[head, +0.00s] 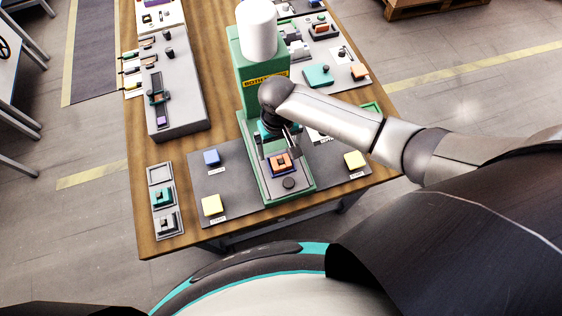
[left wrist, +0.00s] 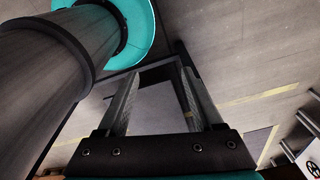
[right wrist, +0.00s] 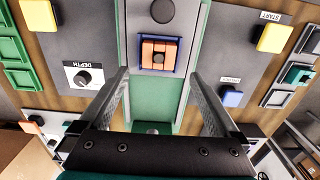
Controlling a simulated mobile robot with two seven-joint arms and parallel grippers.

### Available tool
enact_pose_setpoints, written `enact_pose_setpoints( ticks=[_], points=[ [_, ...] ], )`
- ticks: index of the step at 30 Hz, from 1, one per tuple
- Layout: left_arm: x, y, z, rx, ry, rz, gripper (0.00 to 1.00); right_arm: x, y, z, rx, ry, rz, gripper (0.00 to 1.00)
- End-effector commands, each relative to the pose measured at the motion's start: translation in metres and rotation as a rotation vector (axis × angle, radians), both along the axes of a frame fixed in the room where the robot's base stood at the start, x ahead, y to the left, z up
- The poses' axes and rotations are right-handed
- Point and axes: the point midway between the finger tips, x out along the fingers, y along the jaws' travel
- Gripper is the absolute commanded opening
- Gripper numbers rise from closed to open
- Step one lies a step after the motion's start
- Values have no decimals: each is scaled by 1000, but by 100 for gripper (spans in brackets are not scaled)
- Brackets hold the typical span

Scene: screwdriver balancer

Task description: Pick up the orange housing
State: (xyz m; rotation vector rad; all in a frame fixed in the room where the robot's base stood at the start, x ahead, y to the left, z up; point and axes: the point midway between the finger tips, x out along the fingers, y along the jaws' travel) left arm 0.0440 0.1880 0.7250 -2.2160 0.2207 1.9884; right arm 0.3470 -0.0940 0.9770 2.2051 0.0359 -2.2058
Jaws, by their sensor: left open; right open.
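The orange housing (head: 281,161) sits in a dark blue-edged seat on the green press fixture, below the press column. It shows in the right wrist view (right wrist: 159,55) as an orange block with a dark centre, beyond my fingertips. My right gripper (head: 278,150) is open and empty, just above and behind the housing. In the right wrist view its two fingers (right wrist: 163,80) stand wide apart, with the housing between their lines and not touched. My left gripper (left wrist: 156,75) is open and empty over the floor, away from the table, and is out of the head view.
The green press (head: 262,90) with a white cylinder stands behind the housing. Yellow buttons (head: 212,205) (head: 355,160) and a blue button (head: 211,157) flank it on a grey panel.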

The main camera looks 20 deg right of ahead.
Motion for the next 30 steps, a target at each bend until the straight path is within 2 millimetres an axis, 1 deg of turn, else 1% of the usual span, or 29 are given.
enact_pose_setpoints(
  ticks=[9, 13, 20, 30],
  points=[
    [-5, 1, -6, 1, 8, 0, 68, 0, -3, -40, -1, 1, 1, 98],
    [-8, 1, -7, 2, 14, 0, 68, 0, -3, -47, -1, -1, 1, 98],
    [-10, 1, -7, 3, 17, 0, 68, 0, -3, -47, -1, -1, 1, 98],
    [-10, 1, -7, 3, 18, 0, 68, 0, -3, -47, -1, -1, 1, 59]
  ],
)
